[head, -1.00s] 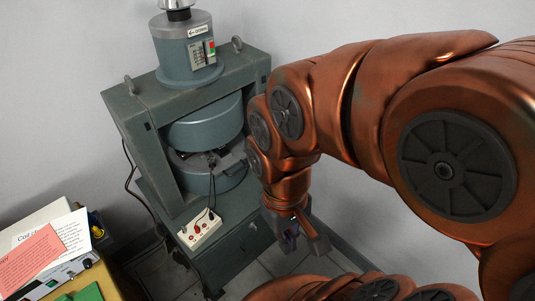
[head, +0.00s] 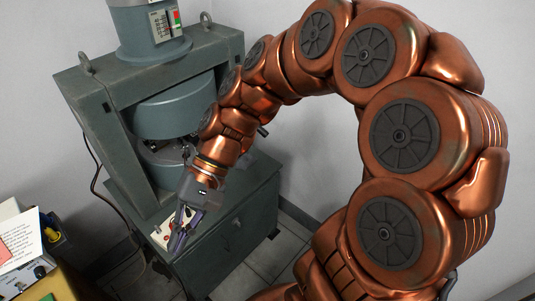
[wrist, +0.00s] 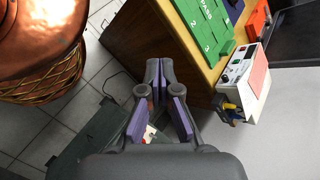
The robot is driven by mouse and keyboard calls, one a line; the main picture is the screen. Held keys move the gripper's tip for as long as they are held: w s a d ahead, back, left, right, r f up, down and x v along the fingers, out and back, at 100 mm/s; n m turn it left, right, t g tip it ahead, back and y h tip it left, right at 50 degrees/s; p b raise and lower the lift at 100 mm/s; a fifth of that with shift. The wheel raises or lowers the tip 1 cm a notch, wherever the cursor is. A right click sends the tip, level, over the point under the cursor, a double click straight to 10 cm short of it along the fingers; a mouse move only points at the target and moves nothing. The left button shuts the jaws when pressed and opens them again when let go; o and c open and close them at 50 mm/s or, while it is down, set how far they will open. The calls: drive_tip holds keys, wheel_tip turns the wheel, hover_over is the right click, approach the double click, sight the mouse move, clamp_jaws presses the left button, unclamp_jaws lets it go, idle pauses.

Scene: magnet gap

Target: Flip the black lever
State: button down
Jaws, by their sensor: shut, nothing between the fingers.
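My gripper (head: 180,246) is shut and empty, with purple pads on dark fingers. In the head view it points down over the front of the grey cabinet and covers part of a small white box (head: 158,237). A sliver of white and red shows between the finger bases in the wrist view (wrist: 150,133). I cannot make out the black lever now; the fingers hide much of the box top. Whether the fingers touch the box I cannot tell. My fingertips also show in the wrist view (wrist: 159,66).
The grey magnet frame (head: 104,120) stands behind the box on the cabinet (head: 245,225). A wooden table with green numbered boards (wrist: 205,32) and a white instrument box (wrist: 243,80) stands nearby. Tiled floor is free to the cabinet's right.

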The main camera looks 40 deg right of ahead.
drive_tip(key=w+f+m+t+y+b, duration=0.1)
drive_tip(key=w+f+m+y+b, duration=0.2)
drive_tip(key=w+y+b, duration=0.35)
drive_tip(key=w+d+f+m+t+y+b, duration=0.2)
drive_tip(key=w+d+f+m+t+b, duration=0.25)
drive_tip(key=w+d, duration=0.35)
drive_tip(key=w+d+f+m+t+y+b, duration=0.25)
drive_tip(key=w+d+m+t+b, duration=0.3)
drive_tip(key=w, duration=0.45)
drive_tip(key=w+d+f+m+t+h+b, duration=0.1)
drive_tip(key=d+f+m+t+h+b, duration=0.1)
drive_tip(key=d+f+m+t+h, duration=0.2)
drive_tip(key=w+d+f+m+t+h+b, duration=0.1)
drive_tip(key=d+f+m+t+h+b, duration=0.2)
drive_tip(key=d+f, duration=0.7)
drive_tip(key=w+d+f+m+t+h+b, duration=0.1)
drive_tip(key=d+f+m+t+h+b, duration=0.2)
drive_tip(key=d, duration=1.6)
wheel_tip(320, 180, down, 5)
drive_tip(key=m+t+h, duration=0.4)
drive_tip(key=m+t, duration=0.1)
drive_tip(key=m, duration=0.1)
drive_tip(key=shift+d+r+t, duration=0.2)
drive_tip(key=shift+d+t, duration=0.05)
drive_tip(key=shift+t, duration=0.05)
drive_tip(key=shift+b, duration=0.3)
